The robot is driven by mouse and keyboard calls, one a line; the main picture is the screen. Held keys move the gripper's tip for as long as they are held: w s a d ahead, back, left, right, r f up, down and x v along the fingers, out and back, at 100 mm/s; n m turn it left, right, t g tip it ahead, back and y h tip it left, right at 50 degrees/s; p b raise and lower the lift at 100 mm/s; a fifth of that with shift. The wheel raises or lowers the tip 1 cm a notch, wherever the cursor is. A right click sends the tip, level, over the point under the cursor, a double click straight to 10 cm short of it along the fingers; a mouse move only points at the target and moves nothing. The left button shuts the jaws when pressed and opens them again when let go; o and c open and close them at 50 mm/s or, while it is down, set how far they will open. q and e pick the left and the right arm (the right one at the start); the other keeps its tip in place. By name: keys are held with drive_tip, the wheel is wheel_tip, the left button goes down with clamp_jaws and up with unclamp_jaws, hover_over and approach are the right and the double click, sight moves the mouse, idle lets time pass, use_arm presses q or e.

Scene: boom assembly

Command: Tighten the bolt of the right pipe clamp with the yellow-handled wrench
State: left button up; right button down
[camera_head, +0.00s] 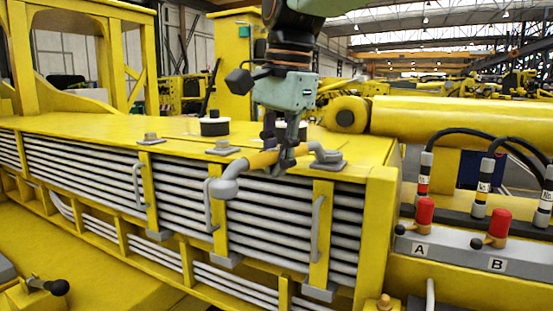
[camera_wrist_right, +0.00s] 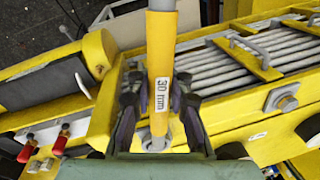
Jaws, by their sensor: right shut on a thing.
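The yellow-handled wrench (camera_head: 262,160) lies roughly level over the front edge of the yellow boom. Its handle also shows in the right wrist view (camera_wrist_right: 160,85), with a "30 mm" label. My right gripper (camera_head: 286,152) is shut on the handle; its fingers flank it in the wrist view (camera_wrist_right: 158,100). One grey wrench end sticks out to the left. The other end is at the top plate of the right pipe clamp (camera_head: 321,232). I cannot tell whether it is around the clamp's bolt, which is largely hidden. My left gripper is not in view.
Two other clamp bolts (camera_head: 223,145) (camera_head: 151,137) and a black-and-white cap (camera_head: 214,127) stand on the boom top. Grey pipes (camera_head: 262,215) run along its side. Red-knobbed valves A (camera_head: 425,212) and B (camera_head: 497,224) are at right, with black hoses above.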

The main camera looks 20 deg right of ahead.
drive_tip(key=shift+w, duration=0.2)
drive_tip(key=shift+w+a+r+m+p, duration=0.1)
drive_tip(key=shift+w+a+m+p, duration=0.15)
drive_tip(key=shift+p, duration=0.3)
drive_tip(key=shift+w+m, duration=0.2)
drive_tip(key=shift+m, duration=0.05)
drive_tip(key=shift+w+a, duration=0.1)
drive_tip(key=shift+w, duration=0.2)
drive_tip(key=shift+w+m, duration=0.2)
drive_tip(key=shift+m, duration=0.2)
drive_tip(key=shift+w+a, duration=0.15)
drive_tip(key=shift+w, duration=0.1)
